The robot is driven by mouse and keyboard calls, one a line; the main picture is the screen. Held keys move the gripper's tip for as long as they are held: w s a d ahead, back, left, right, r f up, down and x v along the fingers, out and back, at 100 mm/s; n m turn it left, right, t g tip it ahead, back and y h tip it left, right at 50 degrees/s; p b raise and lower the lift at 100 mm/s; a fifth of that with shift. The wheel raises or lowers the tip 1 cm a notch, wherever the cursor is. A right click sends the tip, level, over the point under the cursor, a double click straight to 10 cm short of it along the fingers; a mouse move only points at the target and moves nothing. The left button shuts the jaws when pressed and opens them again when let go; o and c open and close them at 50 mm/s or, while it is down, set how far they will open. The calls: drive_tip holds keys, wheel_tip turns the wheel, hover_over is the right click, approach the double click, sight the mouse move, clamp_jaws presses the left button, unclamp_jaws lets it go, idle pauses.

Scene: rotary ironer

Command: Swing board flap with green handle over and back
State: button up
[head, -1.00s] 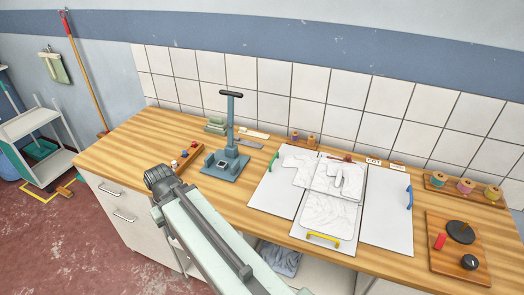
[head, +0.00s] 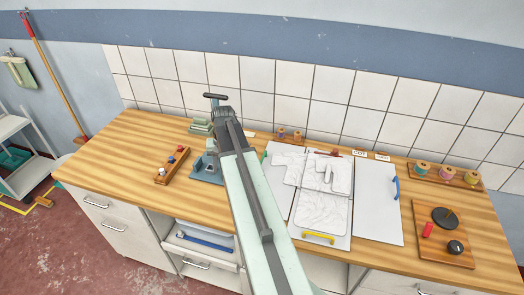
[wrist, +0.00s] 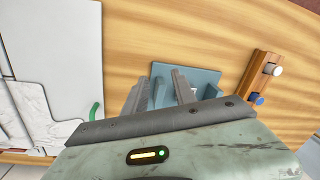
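The folding board lies flat on the counter with a left flap (head: 280,196), a middle panel (head: 326,242) and a right flap (head: 376,205). The green handle (head: 264,156) is on the left flap's outer edge, partly hidden by my arm. The green handle also shows in the wrist view (wrist: 96,110), left of my gripper (wrist: 156,84). My gripper is open and empty, above the counter near the blue-grey press and apart from the handle. A white garment (head: 322,212) lies over the left flap and middle panel. The yellow handle (head: 319,237) and blue handle (head: 396,188) are visible.
The blue-grey press (head: 207,172) stands left of the board, partly behind my arm. A wooden strip with knobs (head: 172,166) lies left of it. A thread-spool rack (head: 446,175) and a wooden control board (head: 442,236) are at the right.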

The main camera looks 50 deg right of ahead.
sight(262, 160)
drive_tip(key=s+d+r+m+t+p, duration=0.1)
drive_tip(key=s+d+r+m, duration=0.15)
drive_tip(key=d, duration=0.75)
drive_tip(key=s+d+r+m+p, duration=0.15)
drive_tip(key=s+d, duration=0.25)
drive_tip(key=d, duration=0.5)
drive_tip(key=shift+m, duration=0.4)
drive_tip(key=f+b, duration=0.2)
drive_tip(key=w+f+b, duration=0.1)
drive_tip(key=f+b, duration=0.5)
drive_tip(key=shift+w+a+f, duration=0.25)
drive_tip(key=shift+w, duration=0.1)
drive_tip(key=shift+r, duration=0.1)
clamp_jaws()
drive_tip(key=shift+s, duration=0.1)
